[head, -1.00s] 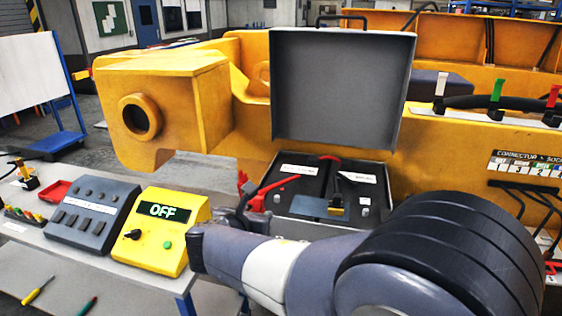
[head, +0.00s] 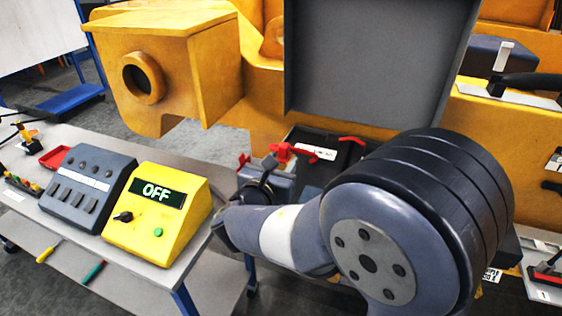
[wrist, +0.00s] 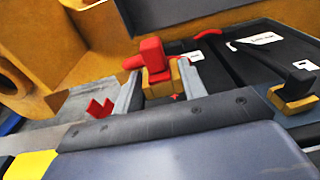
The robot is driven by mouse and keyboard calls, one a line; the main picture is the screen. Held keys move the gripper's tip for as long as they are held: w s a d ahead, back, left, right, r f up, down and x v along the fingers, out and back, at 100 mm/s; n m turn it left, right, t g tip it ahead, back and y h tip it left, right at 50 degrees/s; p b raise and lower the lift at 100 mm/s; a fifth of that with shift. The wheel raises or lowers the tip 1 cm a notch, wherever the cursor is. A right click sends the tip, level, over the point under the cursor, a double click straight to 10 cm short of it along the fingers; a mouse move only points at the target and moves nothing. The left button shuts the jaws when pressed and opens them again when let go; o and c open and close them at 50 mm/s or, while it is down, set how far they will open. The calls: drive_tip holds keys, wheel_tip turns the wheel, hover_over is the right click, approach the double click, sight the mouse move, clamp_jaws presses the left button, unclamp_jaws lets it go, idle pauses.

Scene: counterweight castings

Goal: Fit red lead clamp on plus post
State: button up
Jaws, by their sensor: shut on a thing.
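My gripper (wrist: 157,88) is shut on the red lead clamp (wrist: 150,54), a red block with a brass-coloured lower part between the two grey fingers. In the head view the red clamp (head: 284,150) shows above my gripper (head: 262,180), at the left side of the open battery box. A red lead (wrist: 208,34) shows behind the clamp. The black batteries (wrist: 258,58) lie behind and to the right of my gripper. I cannot make out the plus post, nor whether the clamp touches anything below. My arm hides much of the box in the head view.
A black clamp with a brass base (wrist: 293,92) sits at the right in the wrist view. A red V-shaped bracket (wrist: 99,109) is left of my fingers. The raised grey lid (head: 375,60) stands behind. A yellow box reading OFF (head: 158,212) is on the bench at left.

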drive_tip(key=shift+r, duration=0.1)
drive_tip(key=shift+s+f+b, duration=0.1)
drive_tip(key=shift+f+b, duration=2.55)
drive_tip(key=shift+f, duration=0.25)
drive_tip(key=shift+f+b, duration=1.7)
drive_tip(key=o, duration=1.2)
drive_tip(key=shift+r, duration=0.1)
drive_tip(key=shift+o, duration=0.2)
drive_tip(key=f+b+v, duration=0.1)
drive_tip(key=v, duration=0.9)
drive_tip(key=shift+s+a+r, duration=0.15)
drive_tip(key=shift+s+r, duration=0.2)
drive_tip(key=shift+r, duration=0.15)
